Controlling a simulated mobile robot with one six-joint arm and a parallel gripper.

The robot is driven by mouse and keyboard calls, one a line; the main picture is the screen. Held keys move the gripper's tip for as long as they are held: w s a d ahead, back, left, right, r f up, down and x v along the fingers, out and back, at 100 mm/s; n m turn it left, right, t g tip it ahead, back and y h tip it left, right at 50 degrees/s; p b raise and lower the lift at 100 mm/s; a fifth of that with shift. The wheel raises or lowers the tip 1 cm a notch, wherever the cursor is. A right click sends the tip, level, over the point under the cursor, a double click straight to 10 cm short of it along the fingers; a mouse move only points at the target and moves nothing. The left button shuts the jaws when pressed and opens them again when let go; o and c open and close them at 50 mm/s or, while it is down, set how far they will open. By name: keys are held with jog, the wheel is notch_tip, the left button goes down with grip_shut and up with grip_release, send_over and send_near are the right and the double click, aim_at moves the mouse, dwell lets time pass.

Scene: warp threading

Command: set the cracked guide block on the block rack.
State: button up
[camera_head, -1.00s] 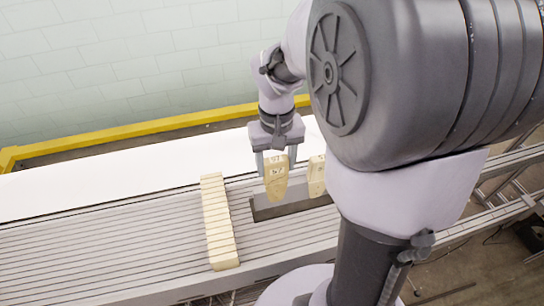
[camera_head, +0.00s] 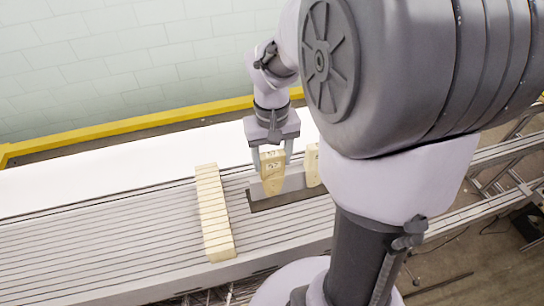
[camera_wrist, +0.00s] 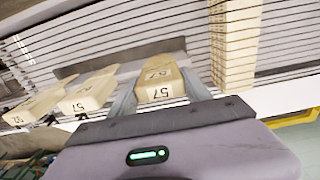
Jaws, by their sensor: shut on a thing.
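My gripper (camera_head: 272,159) is shut on a pale wooden guide block (camera_head: 273,157) marked with dark digits. No crack can be made out. The block hangs roughly upright at the grey block rack (camera_head: 294,182), its lower part blending with the rack's grey face. Whether it touches or rests there cannot be told. The rack (camera_wrist: 135,53) also shows in the wrist view as a grey strip with a dark edge.
Two similar blocks, one marked 57 (camera_wrist: 90,93) and another (camera_wrist: 35,103), stand left of the held one in the wrist view. A notched wooden bar (camera_head: 214,212) lies across the slatted bed (camera_head: 100,250) left of the rack. The slats around it are clear.

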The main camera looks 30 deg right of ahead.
jog(key=shift+f, duration=0.3)
jog(key=o, duration=1.2)
